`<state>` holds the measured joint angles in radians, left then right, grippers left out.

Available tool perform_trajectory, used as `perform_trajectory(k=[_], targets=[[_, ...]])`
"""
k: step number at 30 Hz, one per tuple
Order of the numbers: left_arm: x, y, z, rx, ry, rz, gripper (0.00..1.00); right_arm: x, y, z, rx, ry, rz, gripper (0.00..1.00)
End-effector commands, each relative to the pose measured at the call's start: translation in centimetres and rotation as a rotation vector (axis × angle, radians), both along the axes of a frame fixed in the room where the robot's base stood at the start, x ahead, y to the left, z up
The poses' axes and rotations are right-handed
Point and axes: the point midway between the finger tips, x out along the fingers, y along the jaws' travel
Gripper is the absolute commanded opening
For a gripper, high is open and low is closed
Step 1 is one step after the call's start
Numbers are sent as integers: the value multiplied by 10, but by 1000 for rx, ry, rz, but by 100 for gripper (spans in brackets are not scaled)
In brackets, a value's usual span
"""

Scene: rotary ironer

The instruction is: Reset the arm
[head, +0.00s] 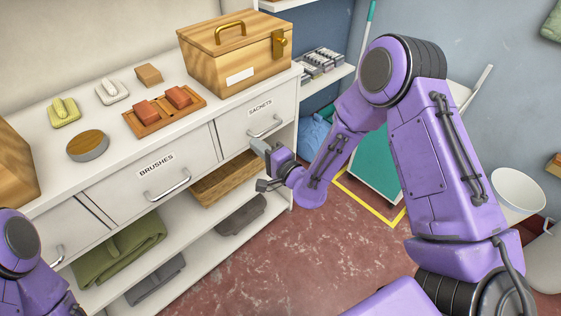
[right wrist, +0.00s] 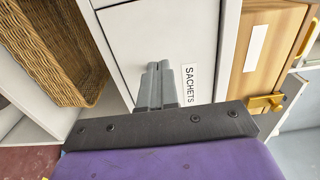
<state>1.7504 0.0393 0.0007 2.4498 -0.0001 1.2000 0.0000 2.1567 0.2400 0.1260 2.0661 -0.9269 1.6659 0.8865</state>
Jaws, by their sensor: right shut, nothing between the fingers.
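My right arm, purple, reaches in from the right in the head view. The drawer looks closed. Part of my left arm shows at the lower left of the head view; its gripper is out of view.
The counter holds a wooden box (head: 240,63) with a brass latch, a wooden tray (head: 168,117) of reddish blocks, and brushes. A BRUSHES drawer (head: 150,175) is left of SACHETS. A woven basket (head: 227,180) sits below. Red floor (head: 300,250) is open to the right.

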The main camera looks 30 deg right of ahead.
Motion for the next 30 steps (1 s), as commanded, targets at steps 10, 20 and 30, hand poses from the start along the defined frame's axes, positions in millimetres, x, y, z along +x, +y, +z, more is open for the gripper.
perform_trajectory(k=[10, 20, 30], targets=[[0, 0, -14, 1, 0, 1, 90, -73, -22, -3, 1, 3, -1, 0], [0, 0, -14, 1, 0, 0, 90, -80, -22, -3, -37, -2, 8, 0], [0, 0, 17, 1, 0, 1, 90, -208, -92, -157, -1022, 714, 30, 0]])
